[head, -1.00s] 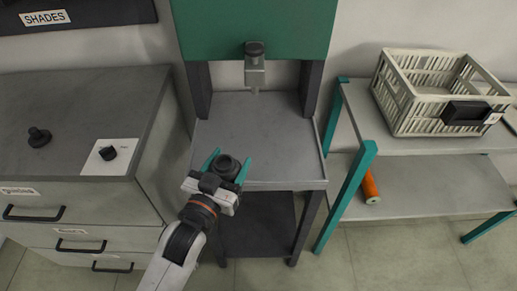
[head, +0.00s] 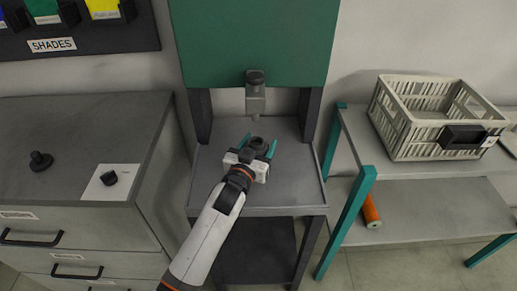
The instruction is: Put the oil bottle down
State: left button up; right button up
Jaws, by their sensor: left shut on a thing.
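My left gripper (head: 252,154) reaches in from below, over the grey shelf of the green-topped stand (head: 221,196). Its teal fingers are shut on a dark, round-topped thing, which I take for the oil bottle (head: 257,142). I see it mostly from above; its lower part is hidden by the gripper, so I cannot tell whether it touches the shelf. My right gripper is not in view.
A grey metal spout (head: 255,92) hangs from the stand just behind the held thing. Left is a drawer cabinet (head: 75,120) with a black knobbed piece (head: 40,161) and another (head: 109,178) on a white card. Right, a bench holds a cream crate (head: 398,140); an orange roll (head: 370,212) lies below.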

pick_arm(q)
jog(key=shift+f, duration=0.75)
jog(key=shift+f, duration=0.2)
jog(key=o, duration=1.1)
jog(key=shift+o, duration=0.2)
jog(key=shift+s+r, duration=0.15)
jog(key=v, duration=1.1)
jog(key=shift+s+a, duration=0.15)
jog(key=shift+s, duration=0.25)
